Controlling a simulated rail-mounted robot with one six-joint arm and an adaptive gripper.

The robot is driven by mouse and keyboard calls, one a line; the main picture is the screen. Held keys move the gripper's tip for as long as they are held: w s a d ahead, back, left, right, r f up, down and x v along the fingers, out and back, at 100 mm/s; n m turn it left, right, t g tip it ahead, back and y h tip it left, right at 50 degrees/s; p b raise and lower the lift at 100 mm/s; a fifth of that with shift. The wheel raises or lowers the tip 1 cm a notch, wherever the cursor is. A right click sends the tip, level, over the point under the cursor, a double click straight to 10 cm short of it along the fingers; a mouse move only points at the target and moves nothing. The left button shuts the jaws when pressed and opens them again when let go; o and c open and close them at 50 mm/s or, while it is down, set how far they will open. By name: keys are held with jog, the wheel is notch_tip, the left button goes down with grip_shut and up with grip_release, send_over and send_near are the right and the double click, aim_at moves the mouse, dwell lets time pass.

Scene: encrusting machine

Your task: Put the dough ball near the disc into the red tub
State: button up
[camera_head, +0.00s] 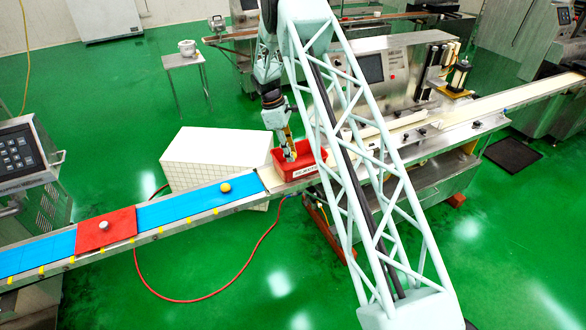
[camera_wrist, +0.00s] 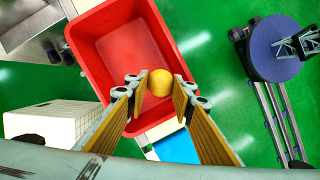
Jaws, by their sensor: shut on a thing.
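My gripper (camera_wrist: 161,84) is shut on a yellow dough ball (camera_wrist: 160,82), held between its fingertips. The red tub (camera_wrist: 88,45) lies below the fingers in the wrist view, and the held ball shows against its inside. In the head view my gripper (camera_head: 291,154) is down at the red tub (camera_head: 305,172); the held ball cannot be made out there. A second yellow dough ball (camera_head: 225,187) sits on the blue belt.
The blue belt (camera_head: 172,210) runs left from the tub. A white box (camera_head: 205,150) stands behind the belt. The encrusting machine (camera_head: 395,80) stands right of the tub, partly hidden by my arm.

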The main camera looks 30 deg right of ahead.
jog(key=shift+f, duration=2.45)
jog(key=shift+f, duration=1.9)
jog(key=shift+f, duration=0.1)
jog(key=o, duration=0.4)
jog(key=shift+o, duration=0.8)
